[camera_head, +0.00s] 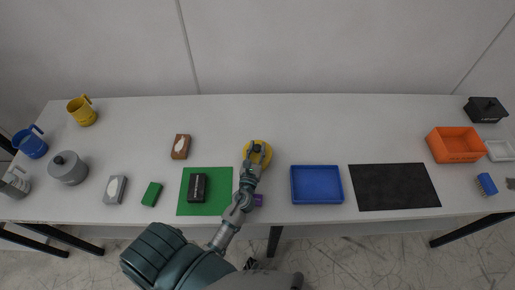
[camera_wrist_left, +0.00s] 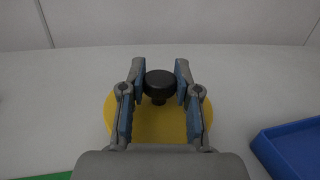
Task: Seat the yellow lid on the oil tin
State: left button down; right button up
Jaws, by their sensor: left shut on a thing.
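The yellow lid (camera_head: 266,158) is a round disc with a black knob, near the middle of the table in the head view. It also shows in the left wrist view (camera_wrist_left: 160,124), with its black knob (camera_wrist_left: 160,82) between the fingers. My left gripper (camera_head: 256,148) is shut on the lid by this knob, from above. My gripper and arm cover part of the lid in the head view. I cannot tell which thing is the oil tin, nor whether anything is under the lid. My right gripper is not in view.
A green mat (camera_head: 222,180) with a black box (camera_head: 197,187) lies left of my arm. A purple thing (camera_head: 258,200) is partly hidden by my arm. A blue tray (camera_head: 317,197) and black mat (camera_head: 394,187) lie right. A grey pot (camera_head: 68,172) stands left. The table's back middle is clear.

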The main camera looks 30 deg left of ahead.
pick_arm(q)
jog(key=shift+d+f, duration=0.15)
jog(key=shift+f, duration=0.05)
jog(key=shift+d+f+b, duration=0.15)
jog(key=shift+b, duration=0.2)
jog(key=c, duration=0.8)
grip_release()
jog(key=shift+o, duration=0.3)
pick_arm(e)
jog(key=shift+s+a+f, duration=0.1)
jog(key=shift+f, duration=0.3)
pick_arm(q)
jog(key=shift+s, duration=0.1)
jog(key=v, duration=1)
jog(key=shift+s+f, duration=0.15)
jog(key=shift+s, duration=0.2)
jog(key=shift+s+d+f, duration=0.1)
jog(key=shift+s+d, duration=0.05)
jog(key=shift+s, duration=0.4)
